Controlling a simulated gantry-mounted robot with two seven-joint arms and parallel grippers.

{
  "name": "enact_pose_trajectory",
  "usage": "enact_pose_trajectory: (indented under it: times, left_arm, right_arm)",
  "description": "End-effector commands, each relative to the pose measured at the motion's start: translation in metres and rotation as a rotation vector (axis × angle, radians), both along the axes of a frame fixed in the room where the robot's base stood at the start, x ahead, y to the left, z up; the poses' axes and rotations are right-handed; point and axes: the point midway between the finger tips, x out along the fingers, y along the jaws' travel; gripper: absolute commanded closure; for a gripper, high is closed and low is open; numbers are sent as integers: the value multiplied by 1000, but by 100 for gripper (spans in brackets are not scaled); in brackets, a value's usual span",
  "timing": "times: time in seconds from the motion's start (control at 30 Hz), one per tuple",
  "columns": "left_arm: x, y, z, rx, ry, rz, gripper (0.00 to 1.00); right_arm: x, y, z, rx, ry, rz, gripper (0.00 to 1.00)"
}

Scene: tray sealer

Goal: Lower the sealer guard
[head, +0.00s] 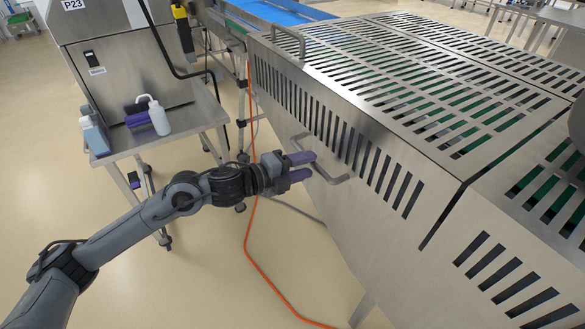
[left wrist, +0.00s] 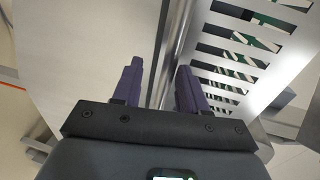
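The sealer guard (head: 385,140) is a large slotted stainless steel cover, filling the middle and right of the head view. A bent metal bar handle (head: 335,180) stands out from its near side panel. My left gripper (head: 303,165) is at this handle, its two purple fingers pointing right towards the panel. In the left wrist view the fingers of my left gripper (left wrist: 160,67) are apart, and the handle bar (left wrist: 181,35) runs between them. Contact with the bar cannot be made out. The slotted panel of the guard (left wrist: 235,55) shows at the right there. My right gripper is not in view.
A second bar handle (head: 290,40) sits at the guard's far left edge. A steel side table (head: 160,140) with bottles stands at the left beside a steel cabinet (head: 125,75). An orange cable (head: 247,240) lies on the floor below my left arm. The floor at lower left is clear.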

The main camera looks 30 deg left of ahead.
Motion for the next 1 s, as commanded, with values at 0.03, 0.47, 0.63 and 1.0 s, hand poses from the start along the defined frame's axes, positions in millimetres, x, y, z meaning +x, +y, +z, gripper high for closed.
enact_pose_trajectory:
  times: [0.03,0.47,0.63,1.0]
  left_arm:
    - [-1,1,1,0,0,1,58]
    - [-40,20,7,4,5,2,58]
    - [-57,28,9,2,7,1,58]
    - [-83,40,15,1,8,2,58]
  right_arm:
    - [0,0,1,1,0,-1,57]
    - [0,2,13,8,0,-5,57]
    - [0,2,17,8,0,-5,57]
    - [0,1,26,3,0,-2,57]
